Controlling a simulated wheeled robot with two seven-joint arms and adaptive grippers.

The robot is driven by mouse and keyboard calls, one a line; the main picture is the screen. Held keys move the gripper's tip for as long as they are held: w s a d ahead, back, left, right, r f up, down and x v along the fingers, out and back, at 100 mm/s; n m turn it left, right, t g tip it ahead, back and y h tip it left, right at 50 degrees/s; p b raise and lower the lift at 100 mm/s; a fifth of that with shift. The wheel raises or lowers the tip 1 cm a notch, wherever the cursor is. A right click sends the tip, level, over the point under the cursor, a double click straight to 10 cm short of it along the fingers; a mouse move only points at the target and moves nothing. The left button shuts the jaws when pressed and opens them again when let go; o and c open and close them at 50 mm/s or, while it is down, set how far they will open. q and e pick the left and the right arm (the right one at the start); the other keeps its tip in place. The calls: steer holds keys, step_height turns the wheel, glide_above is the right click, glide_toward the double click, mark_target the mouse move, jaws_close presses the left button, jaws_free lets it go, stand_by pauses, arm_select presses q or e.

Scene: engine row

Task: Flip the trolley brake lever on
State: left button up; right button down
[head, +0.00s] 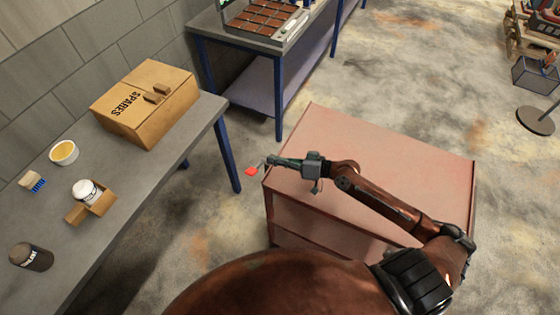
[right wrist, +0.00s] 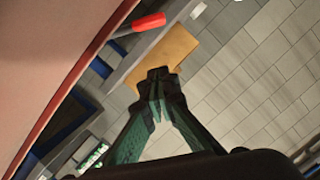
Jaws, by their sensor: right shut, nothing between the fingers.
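The trolley (head: 400,150) is a reddish box-shaped cart in the middle of the head view. Its brake lever (head: 252,171) has a red grip and sticks out past the trolley's left end. The trolley's pink surface (right wrist: 45,50) fills the left side of that view. My right gripper (head: 268,161) is shut and empty, close to the lever. In the right wrist view its fingertips (right wrist: 158,74) meet below and right of the red grip, apart from it in the picture. My left gripper is not in view.
A grey workbench (head: 125,205) at left bears a SPARES carton (head: 145,100), a yellow-rimmed bowl (head: 64,152), a brush (head: 33,182), a white-lidded jar (head: 86,192) and a dark bottle (head: 31,257). Another bench (head: 290,40) stands behind. Open floor lies right of the trolley.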

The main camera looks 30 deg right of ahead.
steer(key=p, duration=0.1)
glide_above(257, 167)
steer(key=s+d, duration=0.1)
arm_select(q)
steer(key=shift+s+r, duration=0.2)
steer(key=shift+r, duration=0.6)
arm_select(e)
steer(key=f, duration=0.1)
steer(key=s+a+f, duration=0.1)
steer(key=f, duration=0.1)
steer(key=s+f, duration=0.1)
steer(key=shift+a+f, duration=0.2)
steer(key=shift+f, duration=0.1)
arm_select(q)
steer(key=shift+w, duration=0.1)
